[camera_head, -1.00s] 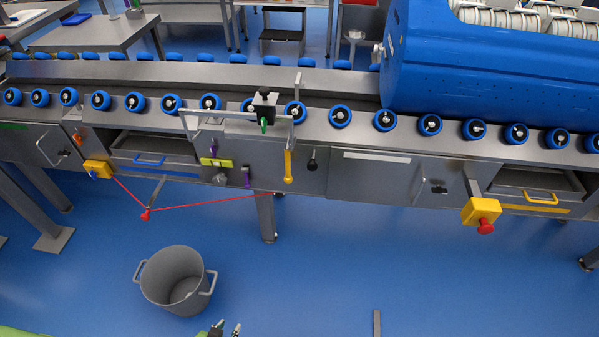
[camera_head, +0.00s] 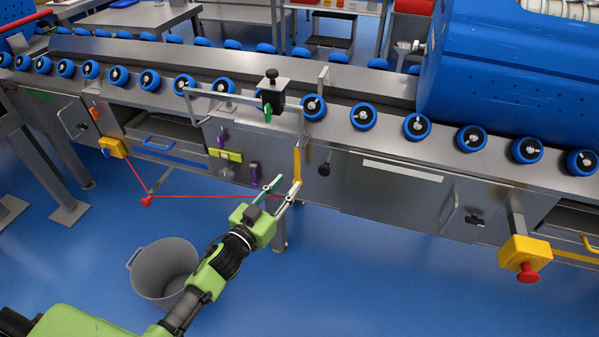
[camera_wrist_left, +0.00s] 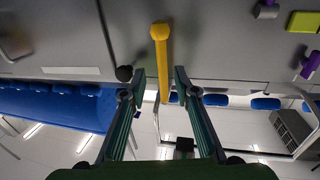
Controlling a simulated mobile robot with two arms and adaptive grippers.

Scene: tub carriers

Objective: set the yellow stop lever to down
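The yellow stop lever (camera_head: 297,160) is on the front panel of the conveyor and runs vertically, its lower end partly covered by my gripper in the head view. In the left wrist view the yellow lever (camera_wrist_left: 162,55) shows its rounded end at the top of the picture. My left gripper (camera_head: 288,183) is just in front of the lever's lower part. Its two fingers are apart in the left wrist view (camera_wrist_left: 155,82), with the lever lined up in the gap and nothing visibly clamped; contact cannot be told. My right gripper is not in view.
A black knob (camera_head: 324,170) sits right beside the lever. Purple handles (camera_head: 255,172) and a yellow-green block (camera_head: 226,155) are to its left. A red cord (camera_head: 205,197) runs below. A yellow box with a red button (camera_head: 526,256) juts out at right. A grey bin (camera_head: 165,268) stands on the floor.

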